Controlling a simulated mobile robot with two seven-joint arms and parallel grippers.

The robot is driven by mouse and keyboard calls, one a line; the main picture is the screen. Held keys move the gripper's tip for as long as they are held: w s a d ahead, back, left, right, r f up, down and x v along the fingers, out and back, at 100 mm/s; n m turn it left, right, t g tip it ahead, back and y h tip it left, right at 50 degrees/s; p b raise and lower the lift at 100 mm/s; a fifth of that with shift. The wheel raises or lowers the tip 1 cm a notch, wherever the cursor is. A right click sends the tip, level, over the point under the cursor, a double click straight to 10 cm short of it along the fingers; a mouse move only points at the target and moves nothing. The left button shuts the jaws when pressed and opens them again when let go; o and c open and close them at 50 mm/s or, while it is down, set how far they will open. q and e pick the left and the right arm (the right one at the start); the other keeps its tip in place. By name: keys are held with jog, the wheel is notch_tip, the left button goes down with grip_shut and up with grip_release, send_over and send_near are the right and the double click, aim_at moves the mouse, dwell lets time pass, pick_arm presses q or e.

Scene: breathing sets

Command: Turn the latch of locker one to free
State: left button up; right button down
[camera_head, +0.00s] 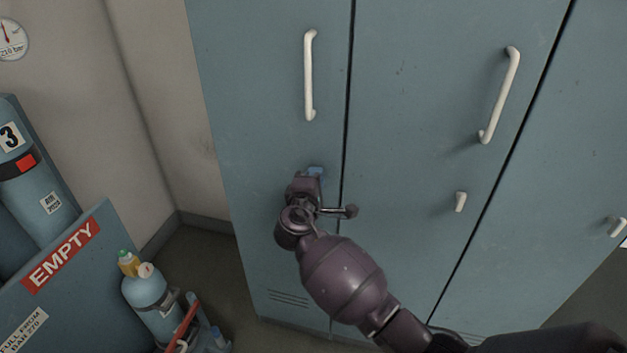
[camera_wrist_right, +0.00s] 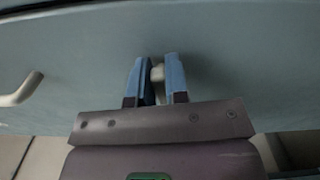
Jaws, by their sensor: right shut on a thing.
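The leftmost locker door (camera_head: 265,150) is shut and has an upright white handle (camera_head: 308,76). My right gripper (camera_head: 316,172) is at this door, below the handle. In the right wrist view its two blue fingers (camera_wrist_right: 156,82) are shut on the small pale latch (camera_wrist_right: 158,74), one finger on each side. The gripper hides this latch in the head view, and how far it is turned cannot be told. My left gripper is not in view.
The middle locker has a white handle (camera_head: 501,95) and a small upright latch (camera_head: 460,201). The right locker shows a tilted latch (camera_head: 617,227). At the left stand a blue bin marked EMPTY (camera_head: 75,270), a cylinder marked 3 (camera_head: 30,180) and a small cylinder (camera_head: 148,291).

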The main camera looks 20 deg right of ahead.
jog(key=shift+f+m+b, duration=0.2)
jog(key=shift+m+b, duration=0.15)
jog(key=shift+m, duration=0.35)
jog(key=c, duration=1.1)
grip_release()
jog(key=shift+r, duration=0.1)
jog(key=v, duration=1)
jog(key=shift+s+a, duration=0.25)
jog(key=shift+s, duration=0.1)
